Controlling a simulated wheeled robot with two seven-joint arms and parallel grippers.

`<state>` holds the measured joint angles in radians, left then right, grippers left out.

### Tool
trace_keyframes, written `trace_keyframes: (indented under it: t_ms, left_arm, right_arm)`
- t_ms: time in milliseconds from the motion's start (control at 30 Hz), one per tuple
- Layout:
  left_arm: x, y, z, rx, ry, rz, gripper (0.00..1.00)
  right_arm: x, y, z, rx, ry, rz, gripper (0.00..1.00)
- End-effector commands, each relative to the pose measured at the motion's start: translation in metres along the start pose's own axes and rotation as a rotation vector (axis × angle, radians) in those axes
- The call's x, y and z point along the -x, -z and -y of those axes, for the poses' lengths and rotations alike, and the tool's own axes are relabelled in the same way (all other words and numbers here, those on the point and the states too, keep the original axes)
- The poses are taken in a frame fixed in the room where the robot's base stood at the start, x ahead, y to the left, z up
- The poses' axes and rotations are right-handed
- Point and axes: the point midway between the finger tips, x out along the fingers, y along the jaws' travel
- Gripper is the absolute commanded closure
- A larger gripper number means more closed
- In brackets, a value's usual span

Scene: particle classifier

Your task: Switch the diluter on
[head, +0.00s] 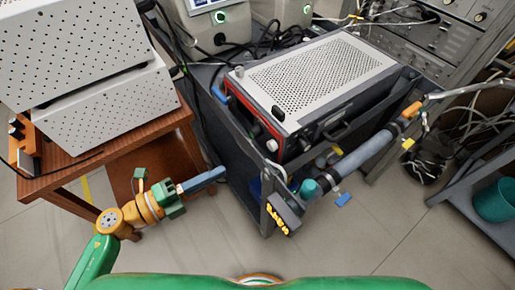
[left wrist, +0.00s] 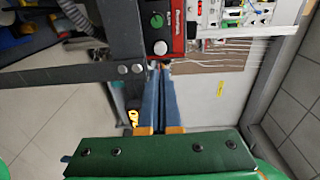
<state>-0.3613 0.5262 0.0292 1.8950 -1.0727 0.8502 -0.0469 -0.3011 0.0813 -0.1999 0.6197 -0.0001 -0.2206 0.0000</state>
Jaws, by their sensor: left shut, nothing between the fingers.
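A box with a perforated light-grey top and a red-edged front panel (head: 243,103) sits on the dark cart; I take it to be the diluter. Its red panel also shows in the left wrist view (left wrist: 178,30), with a green round button (left wrist: 156,20) and a pale round knob (left wrist: 160,47) beside it. My left gripper (head: 222,173) has long blue fingers, shut and empty. In the head view it is left of the cart's side, below the panel. In the left wrist view the fingertips (left wrist: 159,66) appear just below the pale knob; the gap is unclear. My right gripper is not in view.
The dark cart (head: 249,165) stands in the middle. White perforated boxes (head: 100,110) stand on a wooden table (head: 60,180) at left. Open floor (head: 340,245) lies in front.

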Motion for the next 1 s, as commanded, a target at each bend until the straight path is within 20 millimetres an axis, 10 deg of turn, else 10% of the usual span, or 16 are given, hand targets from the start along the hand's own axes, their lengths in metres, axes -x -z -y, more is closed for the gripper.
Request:
trace_keyframes:
  t_ms: [500, 1000]
  left_arm:
    - [-0.104, 0.0, 0.003, 0.002, 0.004, 0.001, 1.0]
    - [-0.117, 0.0, 0.0, 0.002, 0.001, 0.001, 1.0]
  right_arm:
    - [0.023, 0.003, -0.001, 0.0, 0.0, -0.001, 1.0]
    - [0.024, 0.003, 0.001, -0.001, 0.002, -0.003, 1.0]
